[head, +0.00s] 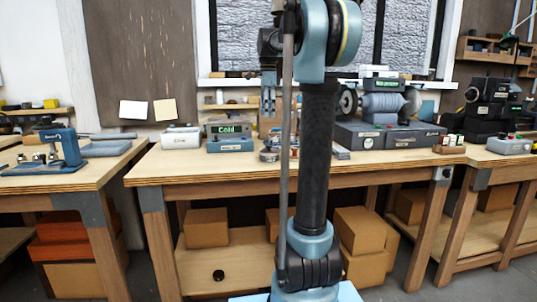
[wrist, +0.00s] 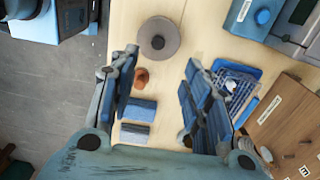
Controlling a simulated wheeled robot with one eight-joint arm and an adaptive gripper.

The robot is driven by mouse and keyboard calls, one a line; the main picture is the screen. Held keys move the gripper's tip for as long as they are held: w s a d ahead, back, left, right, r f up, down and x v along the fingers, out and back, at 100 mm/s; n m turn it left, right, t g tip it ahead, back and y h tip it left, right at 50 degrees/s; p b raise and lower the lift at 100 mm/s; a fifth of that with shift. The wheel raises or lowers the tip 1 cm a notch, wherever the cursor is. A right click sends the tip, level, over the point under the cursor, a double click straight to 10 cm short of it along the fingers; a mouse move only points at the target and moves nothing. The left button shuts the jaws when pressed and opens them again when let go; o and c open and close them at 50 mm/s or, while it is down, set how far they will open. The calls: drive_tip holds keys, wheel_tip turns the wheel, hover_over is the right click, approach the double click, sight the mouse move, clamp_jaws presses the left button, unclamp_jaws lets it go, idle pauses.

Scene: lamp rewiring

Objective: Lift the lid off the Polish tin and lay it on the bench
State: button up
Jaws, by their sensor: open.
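A round grey disc with a dark centre (wrist: 158,38) lies on the bench in the wrist view, ahead of my fingers. It may be the Polish tin with its lid, but no label on it is readable. My gripper (wrist: 160,88) is open and points down over the bench, with nothing between its fingers. The disc is beyond the fingertips, apart from them. In the head view my gripper (head: 268,108) hangs above the middle of the bench (head: 225,172), partly hidden by my arm. Small round items (head: 268,156) stand below it there, too small to tell apart.
A small orange-brown piece (wrist: 140,77) and blue blocks (wrist: 139,109) lie near the left finger. A blue tray (wrist: 250,70) and a labelled wooden board (wrist: 278,118) lie right. Bare wood surrounds the disc.

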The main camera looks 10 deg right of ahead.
sight(269, 146)
drive_tip(key=f, duration=1.3)
drive_tip(key=shift+s+d+f, duration=0.1)
drive_tip(key=shift+d+f, duration=0.1)
drive_tip(key=shift+f, duration=0.2)
drive_tip(key=c, duration=1)
